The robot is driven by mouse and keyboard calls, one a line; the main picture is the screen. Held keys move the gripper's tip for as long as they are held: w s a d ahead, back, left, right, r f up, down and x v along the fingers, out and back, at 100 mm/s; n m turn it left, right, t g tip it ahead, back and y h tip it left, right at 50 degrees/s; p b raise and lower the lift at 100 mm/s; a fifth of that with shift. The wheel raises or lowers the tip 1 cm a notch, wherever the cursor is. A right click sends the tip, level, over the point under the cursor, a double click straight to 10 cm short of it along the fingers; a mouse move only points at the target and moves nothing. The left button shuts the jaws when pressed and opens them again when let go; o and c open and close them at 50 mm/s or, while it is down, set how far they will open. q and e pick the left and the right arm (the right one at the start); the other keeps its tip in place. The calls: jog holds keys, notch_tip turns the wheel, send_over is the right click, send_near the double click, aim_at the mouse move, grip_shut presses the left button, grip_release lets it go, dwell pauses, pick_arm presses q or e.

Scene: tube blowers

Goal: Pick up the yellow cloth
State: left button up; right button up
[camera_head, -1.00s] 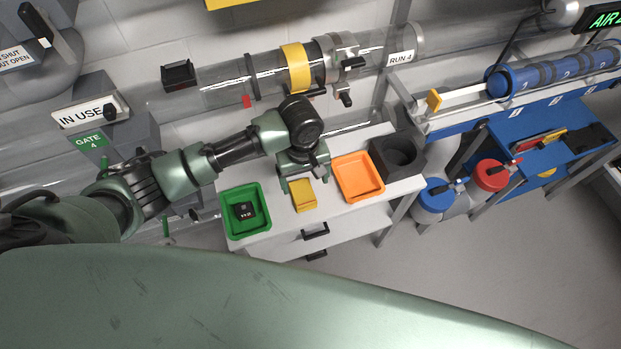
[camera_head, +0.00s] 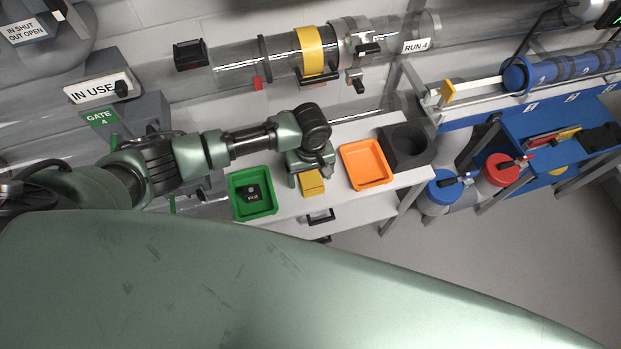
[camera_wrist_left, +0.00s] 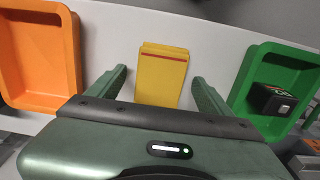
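The yellow cloth (camera_head: 313,183) lies folded on the white bench top between the green tray and the orange tray. It also shows in the left wrist view (camera_wrist_left: 160,75) as a flat yellow block with a red stripe near its far edge. My left gripper (camera_wrist_left: 157,88) is open, one finger on each side of the cloth, with gaps between the fingers and the cloth. In the head view the left gripper (camera_head: 312,177) is just above the cloth. Whether it touches the bench cannot be told. My right gripper is not in view.
The green tray (camera_head: 234,207) holds a small black box (camera_head: 253,193). The orange tray (camera_head: 366,165) looks empty. A dark block with a round hole (camera_head: 428,158) stands at the bench's right end. A clear tube (camera_head: 235,66) runs along the wall behind.

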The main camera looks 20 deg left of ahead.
aim_at(311, 178)
pick_arm(q)
jog(key=c, duration=1.2)
jog(key=shift+r, duration=0.1)
notch_tip(311, 178, up, 20)
jog(key=shift+f+p, duration=0.1)
jog(key=shift+p, duration=0.4)
